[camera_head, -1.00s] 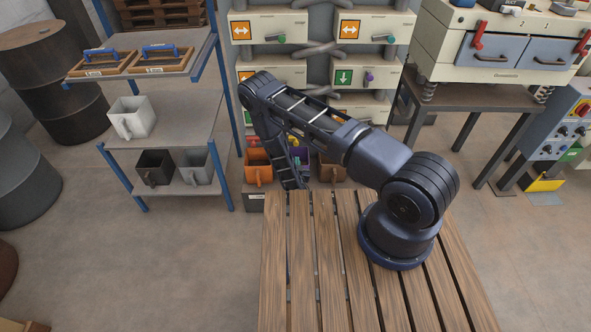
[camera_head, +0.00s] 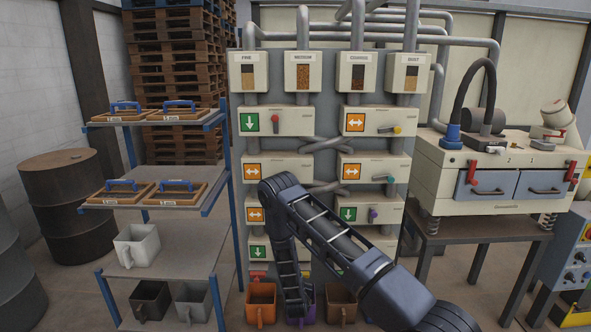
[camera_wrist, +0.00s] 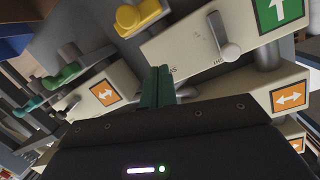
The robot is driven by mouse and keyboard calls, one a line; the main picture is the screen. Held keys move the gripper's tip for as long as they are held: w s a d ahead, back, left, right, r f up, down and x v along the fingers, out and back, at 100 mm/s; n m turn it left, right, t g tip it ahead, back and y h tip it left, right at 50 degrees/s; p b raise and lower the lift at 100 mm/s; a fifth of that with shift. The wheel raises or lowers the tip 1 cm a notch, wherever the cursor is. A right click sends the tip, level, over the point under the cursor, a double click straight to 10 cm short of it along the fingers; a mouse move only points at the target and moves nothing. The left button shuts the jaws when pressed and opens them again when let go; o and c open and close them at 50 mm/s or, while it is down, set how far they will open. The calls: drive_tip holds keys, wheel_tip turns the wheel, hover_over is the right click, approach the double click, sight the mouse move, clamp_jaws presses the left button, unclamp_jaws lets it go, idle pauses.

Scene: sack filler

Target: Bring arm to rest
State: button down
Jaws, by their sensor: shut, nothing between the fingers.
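My arm's elbow shows in front of the valve cabinet (camera_head: 300,224) in the head view, and its forearm hangs down from there toward the coloured bins. My gripper is not clearly visible in that view. In the wrist view the two dark green fingers of my gripper (camera_wrist: 157,86) lie close together, shut and empty. Beyond them, in a tilted picture, is a pale valve box (camera_wrist: 200,42) with a grey lever and a green arrow plate. I cannot tell how far the fingers are from it.
An orange bin (camera_head: 261,301) and a brown bin (camera_head: 341,303) stand below the cabinet, with a purple one partly behind my forearm. A shelf rack (camera_head: 185,237) with sieves and jugs is at left. A sieving machine (camera_head: 480,180) stands on a table at right.

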drive_tip(key=w+d+r+g+y, duration=0.1)
drive_tip(key=w+d+r+g, duration=0.15)
drive_tip(key=r, duration=1.25)
drive_tip(key=w+d+r+g+y, duration=0.1)
drive_tip(key=w+d+r+g, duration=0.15)
drive_tip(key=r, duration=1.15)
drive_tip(key=s+d+r+n+g+y, duration=0.1)
drive_tip(key=s+d+r, duration=0.35)
drive_tip(key=r, duration=0.45)
drive_tip(key=s+d+r+n+g, duration=0.1)
drive_tip(key=s+d+r, duration=0.2)
drive_tip(key=s+r, duration=0.45)
drive_tip(key=s+d+r+g, duration=0.1)
drive_tip(key=s+d+r, duration=0.3)
drive_tip(key=s, duration=0.6)
drive_tip(key=s+d+r+n+g+h, duration=0.1)
drive_tip(key=s+d+r, duration=0.3)
drive_tip(key=s, duration=0.7)
drive_tip(key=s+d+r+n+g, duration=0.1)
drive_tip(key=s+d+r, duration=0.3)
drive_tip(key=s, duration=0.6)
drive_tip(key=shift+s+d+r+g+h, duration=0.2)
drive_tip(key=shift+d+r+g+h, duration=0.2)
drive_tip(key=shift+d+g, duration=0.35)
